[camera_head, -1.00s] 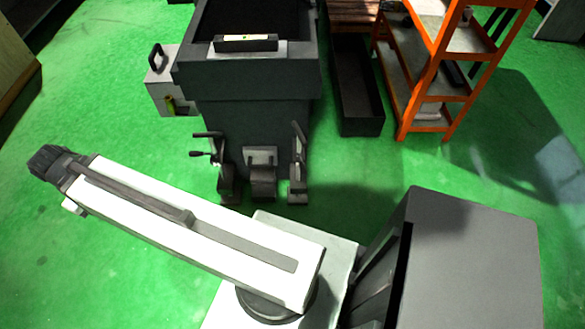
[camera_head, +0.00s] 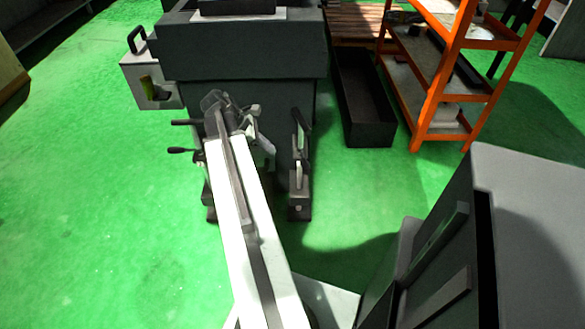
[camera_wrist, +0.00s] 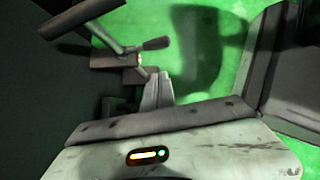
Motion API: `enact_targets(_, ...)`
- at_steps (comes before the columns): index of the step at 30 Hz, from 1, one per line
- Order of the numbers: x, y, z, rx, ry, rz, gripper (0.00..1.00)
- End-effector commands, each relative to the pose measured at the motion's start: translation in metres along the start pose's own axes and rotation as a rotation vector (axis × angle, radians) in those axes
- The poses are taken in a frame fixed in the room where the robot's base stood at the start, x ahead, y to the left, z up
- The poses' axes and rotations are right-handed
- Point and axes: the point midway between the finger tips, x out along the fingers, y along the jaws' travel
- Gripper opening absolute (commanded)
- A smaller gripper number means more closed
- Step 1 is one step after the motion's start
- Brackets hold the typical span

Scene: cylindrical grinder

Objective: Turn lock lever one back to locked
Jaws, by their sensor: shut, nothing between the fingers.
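A lock lever with a dark knob (camera_head: 180,150) sticks out to the left at the lower front of the dark machine. A lever with a dark knob (camera_wrist: 156,43) also shows in the wrist view, just beyond my fingertips. I cannot tell which lever is number one. My gripper (camera_wrist: 163,76) is shut and empty, its fingers close together. A small gap seems to lie between the fingertips and the lever's hub, though depth is hard to judge. In the head view my gripper (camera_head: 264,146) is at the machine front, right of the lever, partly hidden by my arm.
The dark machine (camera_head: 240,55) stands ahead. A bracket (camera_head: 300,195) stands right of my arm. A pale box with a handle (camera_head: 148,80) is at left. A black bin (camera_head: 370,132) and an orange shelf (camera_head: 425,110) are at right. Green floor is clear at left.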

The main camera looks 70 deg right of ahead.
Motion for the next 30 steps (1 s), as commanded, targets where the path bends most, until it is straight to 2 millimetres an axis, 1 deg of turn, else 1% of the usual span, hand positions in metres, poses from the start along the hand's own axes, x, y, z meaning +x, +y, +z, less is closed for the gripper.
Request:
enact_targets(2,0.007,0.0,-0.002,0.001,0.001,0.0,0.0)
enact_targets(5,0.024,-0.001,-0.005,0.002,0.001,0.0,0.0)
enact_targets(12,0.079,-0.001,-0.007,0.003,0.002,0.0,0.0)
enact_targets(16,0.106,0.0,-0.007,0.003,0.002,0.0,0.0)
enact_targets(18,0.111,0.0,0.004,0.003,0.002,0.001,0.0)
enact_targets(21,0.121,0.0,0.013,0.003,0.002,0.001,0.0)
enact_targets(25,0.128,0.0,0.019,0.001,0.003,0.002,0.0)
enact_targets(30,0.13,0.0,0.021,0.0,0.003,0.003,0.0)
